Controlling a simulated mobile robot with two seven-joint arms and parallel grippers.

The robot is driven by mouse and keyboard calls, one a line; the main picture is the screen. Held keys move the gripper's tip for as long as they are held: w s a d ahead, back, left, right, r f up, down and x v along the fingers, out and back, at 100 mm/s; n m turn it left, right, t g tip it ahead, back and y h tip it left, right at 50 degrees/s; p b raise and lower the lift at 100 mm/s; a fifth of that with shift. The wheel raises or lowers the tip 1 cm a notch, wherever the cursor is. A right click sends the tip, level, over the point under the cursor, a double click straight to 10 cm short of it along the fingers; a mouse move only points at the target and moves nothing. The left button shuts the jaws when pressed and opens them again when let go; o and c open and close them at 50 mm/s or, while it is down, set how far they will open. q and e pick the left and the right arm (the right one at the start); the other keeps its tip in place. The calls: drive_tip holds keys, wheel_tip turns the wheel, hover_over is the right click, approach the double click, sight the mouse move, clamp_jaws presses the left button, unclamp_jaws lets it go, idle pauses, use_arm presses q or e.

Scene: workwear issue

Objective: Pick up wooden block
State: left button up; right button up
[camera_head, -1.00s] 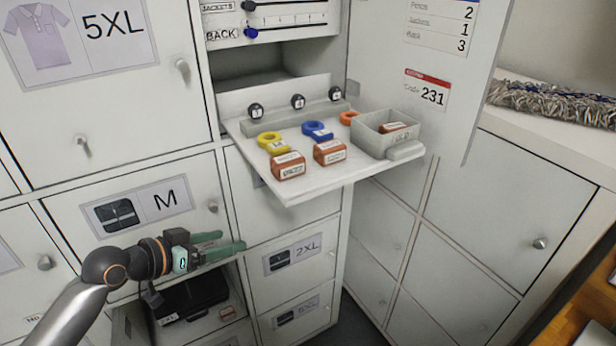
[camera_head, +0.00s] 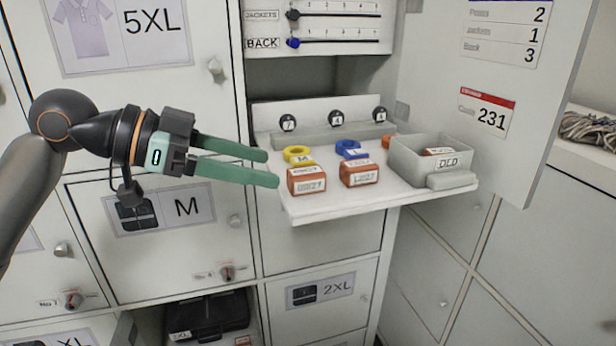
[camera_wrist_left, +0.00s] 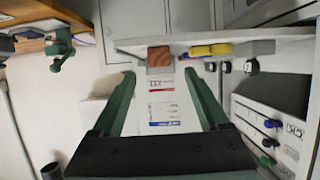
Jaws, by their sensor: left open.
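Two reddish-brown wooden blocks with white labels sit on the pull-out shelf: the left block (camera_head: 306,180) and the right block (camera_head: 359,172). A third labelled brown piece (camera_head: 437,151) lies partly hidden in the grey tray. My left gripper (camera_head: 272,168) is open and empty, its fingertips just left of the left block in the head view. In the left wrist view one block (camera_wrist_left: 159,56) shows ahead, between and beyond the fingertips (camera_wrist_left: 160,75). A green shape that looks like my right gripper (camera_wrist_left: 62,48) is small at the upper left there.
The shelf (camera_head: 335,210) also bears a yellow ring (camera_head: 297,154) and a blue ring (camera_head: 350,148) behind the blocks. The grey tray (camera_head: 408,164) stands at its right. Round numbered knobs (camera_head: 336,118) line the back. An open door (camera_head: 480,150) stands to the right.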

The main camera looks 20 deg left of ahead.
sight(294, 172)
use_arm(q)
drive_tip(key=x, duration=0.7)
drive_tip(key=shift+w+d, duration=0.2)
drive_tip(key=shift+d, duration=0.15)
drive_tip(key=shift+c, duration=0.2)
clamp_jaws()
